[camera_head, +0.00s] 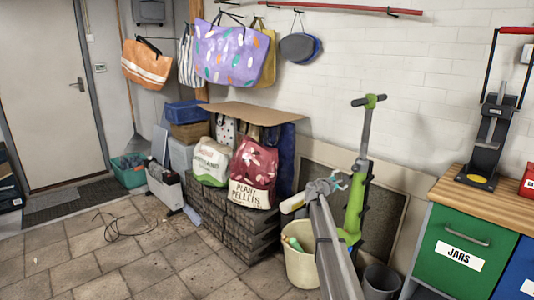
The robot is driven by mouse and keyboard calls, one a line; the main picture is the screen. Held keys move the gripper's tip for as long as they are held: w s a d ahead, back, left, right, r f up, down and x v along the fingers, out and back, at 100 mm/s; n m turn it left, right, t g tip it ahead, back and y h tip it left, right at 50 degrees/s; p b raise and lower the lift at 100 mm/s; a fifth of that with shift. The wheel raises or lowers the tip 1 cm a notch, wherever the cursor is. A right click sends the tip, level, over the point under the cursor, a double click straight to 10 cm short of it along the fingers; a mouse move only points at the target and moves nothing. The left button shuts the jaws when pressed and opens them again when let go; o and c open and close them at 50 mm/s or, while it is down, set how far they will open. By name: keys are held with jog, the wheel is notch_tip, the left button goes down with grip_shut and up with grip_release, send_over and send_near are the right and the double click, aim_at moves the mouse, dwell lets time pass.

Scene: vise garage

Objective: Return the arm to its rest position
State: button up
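My arm's grey link (335,250) rises from the bottom edge, right of centre, in front of the cream bucket. My gripper (341,180) is at its top end, small in view, with light teal parts beside the green scooter. I cannot tell whether its fingers are open or shut. A pale cylinder (293,203) with a yellowish end shows just left of the arm's upper end. I cannot tell whether it is part of my arm or a separate thing.
The cream bucket (300,266), green scooter (355,205) and dark bin (381,282) stand close around my arm. Stacked dark blocks (248,232) with bags are to the left. A workbench (479,203) with green drawer is at right. Tiled floor at left is mostly clear, with a cable (120,228).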

jog(key=s+a+f+m+g+y, duration=0.2)
jog(key=s+a+f+m, duration=0.15)
jog(key=s, duration=0.55)
jog(key=s+a+f+m+g+y, duration=0.25)
jog(key=s+f+m, duration=0.2)
jog(key=s, duration=0.45)
jog(key=s+a+f+m+g+y, duration=0.25)
jog(key=s+f, duration=0.25)
jog(key=s, duration=0.4)
jog(key=s+a+f+m+g+y, duration=0.2)
jog(key=s+a+m+y, duration=0.15)
jog(key=s+a, duration=0.55)
jog(key=s+a+f+m+g+y, duration=0.2)
jog(key=s+a+f+y, duration=0.3)
jog(key=s, duration=0.8)
notch_tip(320, 180, up, 26)
jog(key=h+p, duration=0.1)
jog(key=p, duration=2.2)
jog(key=shift+w+a+f+p, duration=0.15)
jog(key=shift+w+a+p, duration=0.05)
jog(key=shift+a+p, duration=0.2)
